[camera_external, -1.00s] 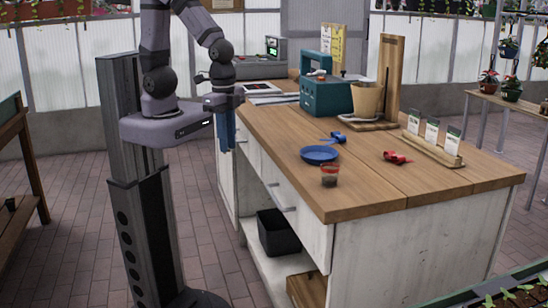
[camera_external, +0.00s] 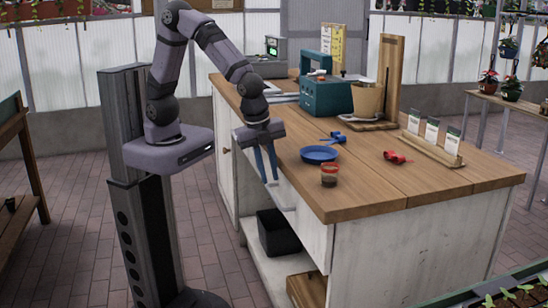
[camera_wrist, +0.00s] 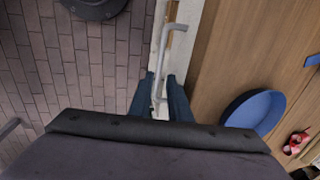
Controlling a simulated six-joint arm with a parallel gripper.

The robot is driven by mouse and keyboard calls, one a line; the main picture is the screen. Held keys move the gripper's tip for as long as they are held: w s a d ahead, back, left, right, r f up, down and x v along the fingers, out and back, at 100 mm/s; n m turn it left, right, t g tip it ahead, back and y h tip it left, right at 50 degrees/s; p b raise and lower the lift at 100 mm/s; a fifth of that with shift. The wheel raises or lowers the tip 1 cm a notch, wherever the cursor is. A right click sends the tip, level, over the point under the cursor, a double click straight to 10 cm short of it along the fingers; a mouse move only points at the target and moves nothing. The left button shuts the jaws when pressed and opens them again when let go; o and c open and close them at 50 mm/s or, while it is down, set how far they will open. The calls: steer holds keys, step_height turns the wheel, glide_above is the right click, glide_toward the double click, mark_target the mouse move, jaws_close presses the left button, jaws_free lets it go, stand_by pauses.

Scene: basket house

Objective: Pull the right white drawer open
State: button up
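The right white drawer (camera_external: 308,223) sits under the wooden counter's front edge and looks closed. Its grey bar handle (camera_external: 288,209) is partly hidden behind my fingers. In the wrist view the handle (camera_wrist: 171,58) runs lengthwise along the white drawer front. My gripper (camera_external: 269,182) points down in front of this drawer at the handle. In the wrist view my gripper (camera_wrist: 161,80) has its two blue fingers apart, one on each side of the handle's lower part. A gap shows between the fingers and the bar; contact cannot be told.
The wooden countertop (camera_external: 375,195) lies right of my gripper, with a blue plate (camera_external: 319,154) and a small red-rimmed jar (camera_external: 329,176) near its edge. A black bin (camera_external: 277,233) stands on the shelf below.

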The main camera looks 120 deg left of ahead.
mark_target(273, 196)
steer(key=shift+w+a+f, duration=0.1)
steer(key=shift+a+f, duration=0.05)
steer(key=shift+f, duration=0.8)
steer(key=shift+w+a+f, duration=0.1)
steer(key=shift+w+f, duration=0.05)
steer(key=shift+f, duration=0.75)
steer(key=shift+w+a+f, duration=0.1)
steer(key=shift+a+f, duration=0.05)
steer(key=shift+f, duration=0.8)
steer(key=shift+c, duration=0.3)
jaws_close()
